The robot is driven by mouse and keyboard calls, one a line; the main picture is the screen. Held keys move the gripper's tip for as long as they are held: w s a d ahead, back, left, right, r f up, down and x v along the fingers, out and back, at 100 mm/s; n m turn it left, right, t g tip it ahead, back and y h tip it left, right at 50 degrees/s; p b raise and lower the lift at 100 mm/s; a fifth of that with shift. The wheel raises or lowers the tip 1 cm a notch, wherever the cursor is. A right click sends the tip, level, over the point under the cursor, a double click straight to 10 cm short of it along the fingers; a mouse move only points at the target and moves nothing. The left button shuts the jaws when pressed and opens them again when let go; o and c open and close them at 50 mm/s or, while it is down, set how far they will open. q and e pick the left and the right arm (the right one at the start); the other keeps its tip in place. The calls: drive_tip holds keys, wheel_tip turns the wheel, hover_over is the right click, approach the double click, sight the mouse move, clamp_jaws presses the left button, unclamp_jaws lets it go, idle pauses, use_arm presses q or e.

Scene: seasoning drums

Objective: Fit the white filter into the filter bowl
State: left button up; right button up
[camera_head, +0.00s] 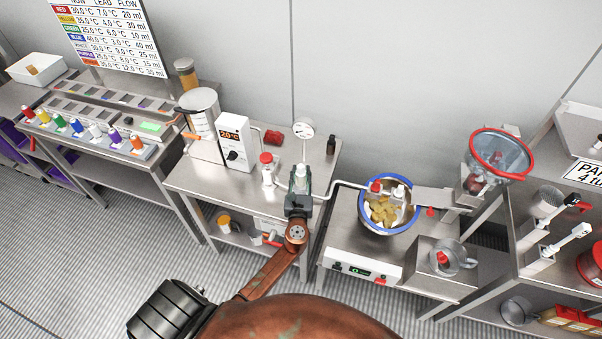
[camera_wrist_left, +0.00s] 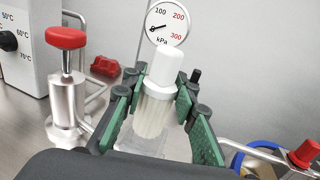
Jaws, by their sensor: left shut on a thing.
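The white filter (camera_wrist_left: 158,100), a pleated cylinder with a smooth white cap, stands upright between my left gripper's green-padded fingers in the left wrist view. My left gripper (camera_wrist_left: 160,108) is shut on it. A clear, glassy piece (camera_wrist_left: 142,143) shows just below the filter and looks like the filter bowl; how far the filter is inside it I cannot tell. In the head view my left gripper (camera_head: 300,183) is over the front right part of the middle steel table, with the filter's white top (camera_head: 301,171) showing. My right gripper is not in view.
A pressure gauge (camera_head: 303,129) stands behind the gripper, a red-knobbed valve (camera_head: 267,168) to its left. A bent pipe (camera_head: 345,185) runs right towards a blue-rimmed drum (camera_head: 388,228) of yellow pieces. A dark bottle (camera_head: 331,145) and red part (camera_head: 273,137) stand near the back.

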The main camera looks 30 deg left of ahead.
sight(301, 184)
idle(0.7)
use_arm(q)
drive_tip(key=shift+f+b, duration=0.9)
drive_tip(key=shift+f, duration=0.35)
drive_tip(key=shift+f+b, duration=1.75)
drive_tip(key=shift+f, duration=0.4)
drive_tip(key=o, duration=1.2)
drive_tip(key=shift+o, duration=0.2)
drive_tip(key=shift+f, duration=0.1)
